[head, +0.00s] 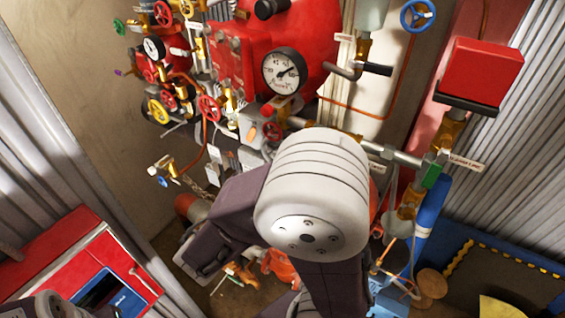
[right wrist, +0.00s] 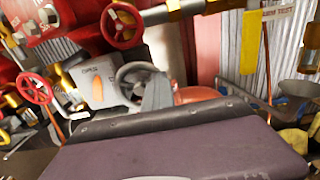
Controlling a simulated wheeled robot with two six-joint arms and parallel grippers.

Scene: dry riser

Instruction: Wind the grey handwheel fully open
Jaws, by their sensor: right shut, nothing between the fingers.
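The grey handwheel (right wrist: 130,72) shows in the right wrist view as a dark grey ring, left of the picture's middle. My right gripper (right wrist: 158,92) is shut and empty; its grey fingers rise from the dark gripper body and overlap the wheel's lower right side. I cannot tell whether they touch the rim or stand in front of it. In the head view my right arm's big pale joint and dark links fill the middle, and I cannot make out the grey wheel there. My left gripper is not in view.
Red handwheels (right wrist: 121,25) and (right wrist: 34,88) flank the grey one closely. In the head view a pressure gauge (head: 284,72), a blue handwheel (head: 417,15), a red box (head: 482,72) and crowded pipework surround my arm. A red cabinet (head: 85,265) stands at left.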

